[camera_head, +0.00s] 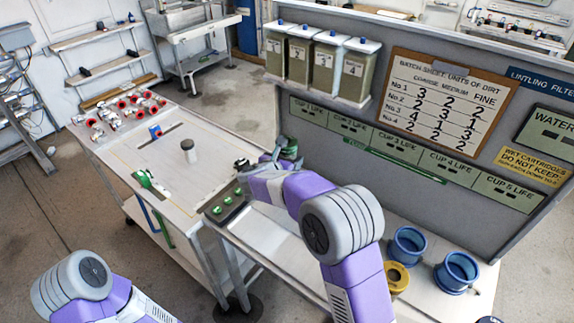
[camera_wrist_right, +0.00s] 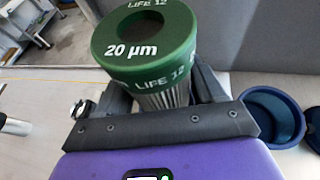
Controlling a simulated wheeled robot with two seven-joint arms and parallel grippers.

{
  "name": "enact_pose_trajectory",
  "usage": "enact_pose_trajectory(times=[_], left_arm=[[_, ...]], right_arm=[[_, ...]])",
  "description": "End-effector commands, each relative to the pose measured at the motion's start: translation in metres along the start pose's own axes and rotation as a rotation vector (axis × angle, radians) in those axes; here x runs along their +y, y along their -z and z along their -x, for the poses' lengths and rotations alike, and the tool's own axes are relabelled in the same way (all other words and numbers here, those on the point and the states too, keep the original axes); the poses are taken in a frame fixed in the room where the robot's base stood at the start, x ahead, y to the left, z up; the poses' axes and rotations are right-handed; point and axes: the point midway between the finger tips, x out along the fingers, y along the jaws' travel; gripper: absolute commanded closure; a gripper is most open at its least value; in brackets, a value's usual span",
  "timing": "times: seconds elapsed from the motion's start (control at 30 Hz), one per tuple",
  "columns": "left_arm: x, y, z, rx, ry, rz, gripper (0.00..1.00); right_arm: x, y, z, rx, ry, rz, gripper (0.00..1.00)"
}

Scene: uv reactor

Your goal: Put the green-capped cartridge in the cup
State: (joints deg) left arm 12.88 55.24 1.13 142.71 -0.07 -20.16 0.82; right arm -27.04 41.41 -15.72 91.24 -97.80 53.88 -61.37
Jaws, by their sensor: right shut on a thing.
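The green-capped cartridge (camera_wrist_right: 145,45) fills the top of the right wrist view; its cap reads "20 µm" and "LIFE 12". Its pleated grey body (camera_wrist_right: 172,97) shows below the cap between the fingers of my right gripper (camera_wrist_right: 165,100), which is shut on it. In the head view the right gripper (camera_head: 279,161) holds the cartridge (camera_head: 289,148) in front of the grey panel, partly hidden by the wrist. Two blue cups (camera_head: 408,246) (camera_head: 457,271) stand open at the bench's right end. A blue cup (camera_wrist_right: 275,115) also shows in the right wrist view. My left gripper is out of view.
A yellow ring-shaped piece (camera_head: 396,279) sits beside the blue cups. A dark rack (camera_head: 216,217) with green pieces is left of my right arm. The left table holds a grey cylinder (camera_head: 189,153) and several red-ended pieces (camera_head: 127,103). The upright panel (camera_head: 300,133) bounds the bench's back.

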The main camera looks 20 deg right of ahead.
Motion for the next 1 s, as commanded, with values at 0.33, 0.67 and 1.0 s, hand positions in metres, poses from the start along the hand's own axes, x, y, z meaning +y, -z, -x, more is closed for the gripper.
enact_pose_trajectory(times=[0.33,0.67,1.0], left_arm=[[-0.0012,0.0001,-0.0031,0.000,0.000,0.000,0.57],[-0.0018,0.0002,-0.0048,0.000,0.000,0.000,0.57],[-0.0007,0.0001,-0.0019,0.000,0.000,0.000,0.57]], right_arm=[[0.0002,0.0083,-0.0036,-0.002,-0.001,-0.002,0.66],[0.0002,0.0110,-0.0045,-0.001,-0.001,-0.002,0.06],[0.0004,0.0072,-0.0019,-0.001,-0.001,-0.002,0.06]])
